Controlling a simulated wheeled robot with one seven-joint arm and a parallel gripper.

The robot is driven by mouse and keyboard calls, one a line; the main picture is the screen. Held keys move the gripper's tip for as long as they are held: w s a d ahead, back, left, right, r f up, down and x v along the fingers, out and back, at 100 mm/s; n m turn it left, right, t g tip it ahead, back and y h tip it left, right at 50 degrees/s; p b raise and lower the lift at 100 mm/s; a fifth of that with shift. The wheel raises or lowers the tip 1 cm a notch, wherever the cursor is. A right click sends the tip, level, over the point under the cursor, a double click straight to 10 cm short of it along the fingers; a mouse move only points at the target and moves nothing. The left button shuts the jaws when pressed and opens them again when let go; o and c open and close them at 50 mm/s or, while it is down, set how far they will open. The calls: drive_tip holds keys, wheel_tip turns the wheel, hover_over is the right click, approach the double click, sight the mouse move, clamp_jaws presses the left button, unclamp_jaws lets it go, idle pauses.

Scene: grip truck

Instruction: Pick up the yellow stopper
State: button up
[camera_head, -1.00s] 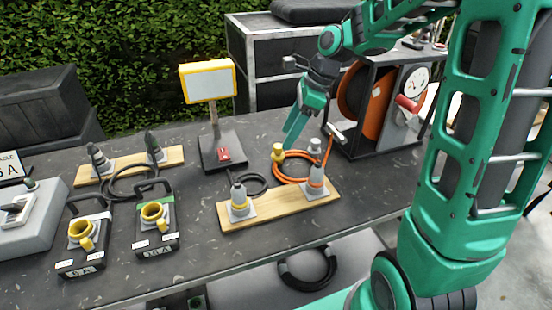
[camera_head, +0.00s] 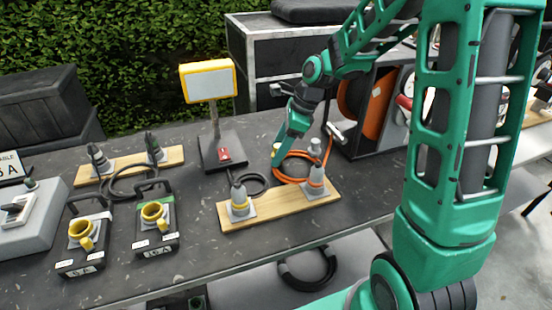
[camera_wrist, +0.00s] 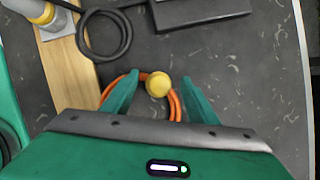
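The yellow stopper (camera_wrist: 158,84) is a small round-topped piece near the orange cable coil on the dark table. In the wrist view it shows between the two green fingers of my gripper (camera_wrist: 160,81), with a gap on either side. My gripper is open, and no contact with the stopper shows. In the head view my gripper (camera_head: 279,160) points down at the coil, and the stopper (camera_head: 275,149) shows only in part beside the fingers. The exact height of the fingertips over the table is hard to tell.
The orange cable (camera_head: 286,178) loops around this spot. A wooden board (camera_head: 272,210) with two connectors lies in front, and a lamp stand (camera_head: 218,150) and black cable coil (camera_wrist: 108,36) are nearby. A cable reel stands behind right.

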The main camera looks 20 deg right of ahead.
drive_tip(key=c, duration=1)
drive_tip(key=shift+r, duration=0.1)
